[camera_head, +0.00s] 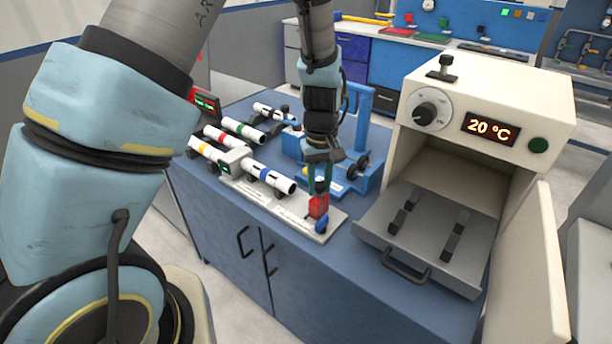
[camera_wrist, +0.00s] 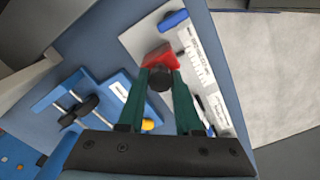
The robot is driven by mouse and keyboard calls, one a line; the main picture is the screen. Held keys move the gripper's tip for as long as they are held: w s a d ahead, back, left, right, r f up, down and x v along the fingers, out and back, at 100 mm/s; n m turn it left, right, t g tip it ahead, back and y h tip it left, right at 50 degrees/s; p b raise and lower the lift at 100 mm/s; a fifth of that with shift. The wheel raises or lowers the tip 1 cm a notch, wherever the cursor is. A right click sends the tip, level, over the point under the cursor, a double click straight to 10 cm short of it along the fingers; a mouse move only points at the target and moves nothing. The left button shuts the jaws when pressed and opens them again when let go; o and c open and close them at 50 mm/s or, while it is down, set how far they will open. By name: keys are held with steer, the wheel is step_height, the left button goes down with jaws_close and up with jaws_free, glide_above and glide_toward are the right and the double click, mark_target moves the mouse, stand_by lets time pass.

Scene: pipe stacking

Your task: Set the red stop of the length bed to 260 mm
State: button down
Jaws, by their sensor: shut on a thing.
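The red stop (camera_head: 318,206) sits near the front right end of the light grey length bed (camera_head: 300,225), and it also shows in the wrist view (camera_wrist: 160,56). A black knob (camera_wrist: 160,80) tops it. My gripper (camera_head: 319,180) points down with its green fingers shut on the stop, one on each side of the knob in the wrist view (camera_wrist: 161,72). A blue part (camera_head: 321,225) is at the bed's end just beyond the stop. A scale (camera_wrist: 199,70) runs along the bed, but its numbers are too small to read.
A white pipe with a blue band (camera_head: 269,176) lies along the bed, left of the stop. Other banded pipes (camera_head: 243,129) lie behind. A blue fixture (camera_head: 355,178) stands close behind my gripper. An open oven (camera_head: 490,110) with its tray (camera_head: 425,240) out is at right.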

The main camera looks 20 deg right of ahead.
steer(key=shift+s+d, duration=0.2)
steer(key=shift+s, duration=0.15)
steer(key=c, duration=0.6)
jaws_free()
step_height(320, 180, up, 11)
steer(key=b, duration=0.2)
steer(key=shift+f, duration=0.1)
